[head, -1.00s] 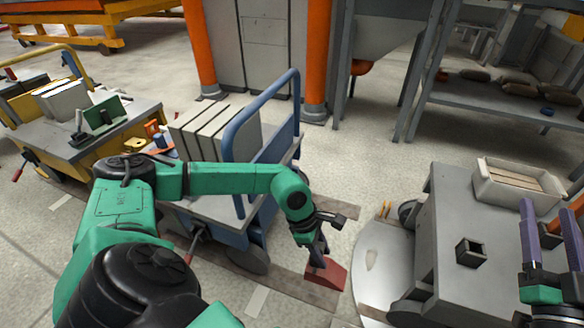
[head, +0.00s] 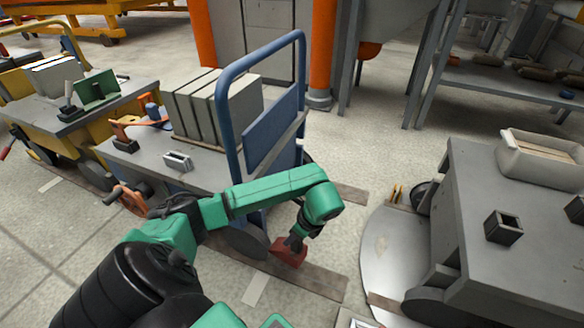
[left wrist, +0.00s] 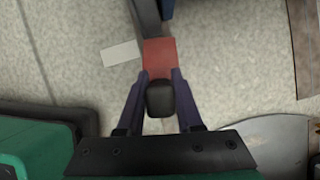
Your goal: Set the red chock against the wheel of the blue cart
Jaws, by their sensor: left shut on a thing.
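The red chock (head: 289,252) is a small wedge at floor level, beside the dark wheel (head: 249,241) of the blue cart (head: 271,132). My left gripper (head: 296,240) is shut on the chock, reaching down to it from above. In the left wrist view, the chock (left wrist: 159,57) sits between and beyond the purple fingertips (left wrist: 160,77), with its far end right at the dark wheel (left wrist: 146,18). I cannot tell whether they touch or a thin gap remains. My right gripper is not in view.
A yellow cart (head: 76,116) stands at the left. A grey cart (head: 510,235) with a pale bin (head: 540,158) stands at the right, by a round floor plate (head: 385,252). A dark floor strip (head: 312,281) runs near the chock. Open floor lies behind it.

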